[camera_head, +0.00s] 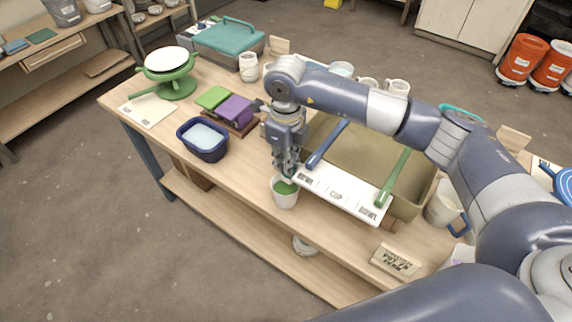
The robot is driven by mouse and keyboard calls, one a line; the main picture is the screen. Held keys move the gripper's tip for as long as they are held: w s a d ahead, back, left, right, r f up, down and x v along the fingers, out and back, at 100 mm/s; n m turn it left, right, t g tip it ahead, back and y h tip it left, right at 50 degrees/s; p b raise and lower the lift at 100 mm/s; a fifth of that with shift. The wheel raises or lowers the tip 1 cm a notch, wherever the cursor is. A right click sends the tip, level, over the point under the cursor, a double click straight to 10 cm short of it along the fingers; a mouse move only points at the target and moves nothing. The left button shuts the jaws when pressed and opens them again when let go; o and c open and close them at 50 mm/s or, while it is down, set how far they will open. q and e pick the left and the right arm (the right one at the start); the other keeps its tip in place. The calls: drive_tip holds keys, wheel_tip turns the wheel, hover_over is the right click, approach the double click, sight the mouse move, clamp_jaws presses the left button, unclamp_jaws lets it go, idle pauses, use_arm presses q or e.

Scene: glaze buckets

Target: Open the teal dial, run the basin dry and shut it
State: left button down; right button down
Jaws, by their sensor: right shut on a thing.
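The olive basin (425,203) stands on the bench behind a white labelled panel (340,192). A blue lever (327,146) and a green lever (394,178) slant up from the panel. I cannot make out a teal dial; a teal curved edge (461,111) shows behind my right arm, mostly hidden. My right gripper (287,172) points down at the panel's left end, its fingers shut at the rim of a white cup (285,198) with green contents. Whether the cup is lifted I cannot tell. My arm hides part of the basin. My left gripper is out of view.
A navy tub (203,141) with pale liquid, green and purple blocks (236,110) and a green scale (176,84) stand left. A teal-lidded case (222,38) is at the back. Mugs (442,208) and a wooden sign (396,261) crowd the right.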

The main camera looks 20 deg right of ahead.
drive_tip(key=shift+w+r+m, duration=0.2)
drive_tip(key=shift+m, duration=0.2)
drive_tip(key=c, duration=2)
unclamp_jaws()
drive_tip(key=shift+o, duration=0.2)
drive_tip(key=shift+s, duration=0.1)
wheel_tip(320, 180, up, 12)
drive_tip(key=shift+f, duration=0.1)
